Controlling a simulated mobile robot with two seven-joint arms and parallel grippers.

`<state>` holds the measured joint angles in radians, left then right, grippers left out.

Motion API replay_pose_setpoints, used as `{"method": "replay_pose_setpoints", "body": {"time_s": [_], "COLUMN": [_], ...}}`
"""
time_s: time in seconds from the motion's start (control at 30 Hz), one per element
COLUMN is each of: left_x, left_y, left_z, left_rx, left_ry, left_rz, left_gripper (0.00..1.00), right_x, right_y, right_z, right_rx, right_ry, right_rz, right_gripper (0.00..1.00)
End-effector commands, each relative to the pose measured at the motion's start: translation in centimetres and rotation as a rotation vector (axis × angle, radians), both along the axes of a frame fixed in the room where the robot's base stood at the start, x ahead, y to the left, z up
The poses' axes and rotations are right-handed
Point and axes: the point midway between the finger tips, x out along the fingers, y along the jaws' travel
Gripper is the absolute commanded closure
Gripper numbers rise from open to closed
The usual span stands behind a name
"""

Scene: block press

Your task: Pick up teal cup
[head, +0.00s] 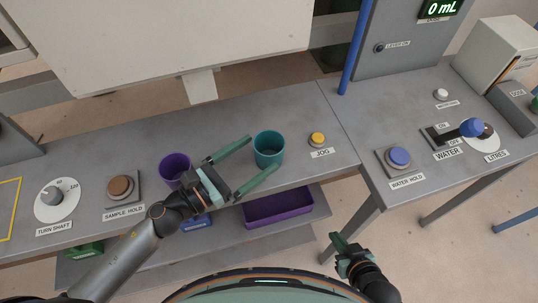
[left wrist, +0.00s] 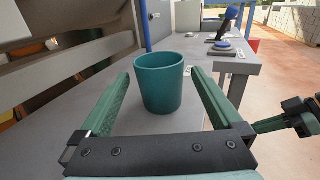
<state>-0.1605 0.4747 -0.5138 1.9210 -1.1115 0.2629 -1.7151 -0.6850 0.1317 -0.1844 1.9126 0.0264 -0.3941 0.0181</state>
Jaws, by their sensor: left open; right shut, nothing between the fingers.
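A teal cup (head: 268,149) stands upright on the grey bench, left of the yellow JOG button. My left gripper (head: 252,163) is open, its fingers pointing toward the cup. In the left wrist view the teal cup (left wrist: 160,82) stands between the two open green fingers (left wrist: 160,95), with a gap showing on each side near the fingertips. My right gripper (head: 340,243) is shut and empty, low in front of the bench; it also shows at the right edge of the left wrist view (left wrist: 292,115).
A purple cup (head: 175,168) stands just left of my left gripper. The JOG button (head: 317,139) is right of the teal cup. A SAMPLE HOLD button (head: 121,188) and TURN SHAFT dial (head: 53,196) lie left. A purple bin (head: 278,207) sits below. The WATER lever (head: 465,130) is at right.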

Motion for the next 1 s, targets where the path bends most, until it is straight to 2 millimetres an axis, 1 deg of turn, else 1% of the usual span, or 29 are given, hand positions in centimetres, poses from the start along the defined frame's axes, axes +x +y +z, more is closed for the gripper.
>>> {"method": "replay_pose_setpoints", "body": {"time_s": [0.03,0.07,0.13,0.2,0.37,0.6,0.7,0.97,1.0], "left_x": [0.0,0.0,0.8,1.2,1.9,4.1,4.7,4.9,4.9], "left_y": [0.0,0.0,-0.8,-1.4,-2.1,-4.7,-5.4,-5.7,-5.7], "left_z": [-1.6,-2.1,-1.3,-1.3,-1.4,-1.3,-1.4,-1.5,-1.5], "left_rx": [-0.003,-0.003,-0.002,-0.002,-0.001,-0.002,-0.001,0.0,0.0], "left_ry": [0.004,0.004,-0.003,-0.001,-0.001,-0.001,-0.001,0.0,0.0], "left_rz": [0.004,0.003,0.001,0.0,0.001,0.001,0.001,0.0,0.0], "left_gripper": [0.0,0.0,0.0,0.0,0.0,0.0,0.0,0.0,0.02], "right_x": [0.0,0.0,0.0,0.1,0.2,0.3,0.3,0.3,0.3], "right_y": [0.0,0.0,0.0,0.0,0.0,0.0,0.0,0.0,0.0], "right_z": [-0.9,-1.1,-0.2,0.1,0.4,1.2,1.4,1.3,1.3], "right_rx": [0.0,0.0,0.0,0.0,0.001,0.001,0.001,0.0,0.0], "right_ry": [0.0,0.0,0.002,-0.001,-0.006,-0.007,-0.007,-0.008,-0.008], "right_rz": [0.0,0.0,0.0,0.0,0.0,0.0,0.0,0.0,0.0], "right_gripper": [1.0,1.0,1.0,1.0,1.0,1.0,1.0,1.0,1.0]}}
